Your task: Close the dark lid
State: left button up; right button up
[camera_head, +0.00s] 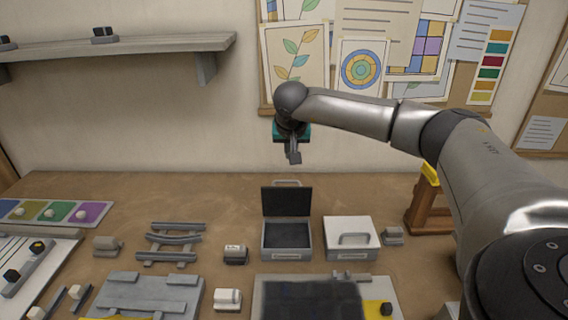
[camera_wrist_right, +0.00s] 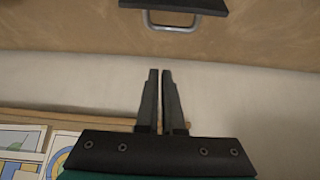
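The dark lid (camera_head: 287,202) stands upright, open, at the back of a small grey box (camera_head: 287,255) with a dark inside. A grey handle shows behind the lid's top edge. In the right wrist view the lid's edge (camera_wrist_right: 190,5) and its handle (camera_wrist_right: 172,27) show at the top. My right gripper (camera_head: 293,160) hangs above and behind the lid, apart from it. In the right wrist view its fingers (camera_wrist_right: 160,72) are almost together, with only a thin gap and nothing between them. My left gripper is not in view.
A box with a closed light lid (camera_head: 350,232) and handle stands right of the open box. A small grey block (camera_head: 392,236) is beside it, and another block (camera_head: 236,254) is left of the open box. A grey rack (camera_head: 170,243) lies further left. The wall is behind the table.

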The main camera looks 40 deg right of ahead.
aim_at(286, 197)
jog(key=x, duration=0.9)
jog(key=shift+s+a+f, duration=0.1)
jog(key=shift+a+f, duration=0.1)
jog(key=shift+f, duration=0.15)
grip_shut()
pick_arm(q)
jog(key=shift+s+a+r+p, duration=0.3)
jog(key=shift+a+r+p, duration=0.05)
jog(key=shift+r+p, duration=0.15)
pick_arm(e)
jog(key=shift+s+a+r, duration=0.15)
jog(key=shift+s+a, duration=0.5)
jog(key=shift+s, duration=0.1)
jog(key=shift+s+a+r, duration=0.15)
jog(key=shift+s+a, duration=0.5)
jog(key=shift+s, duration=0.1)
jog(key=shift+d, duration=0.1)
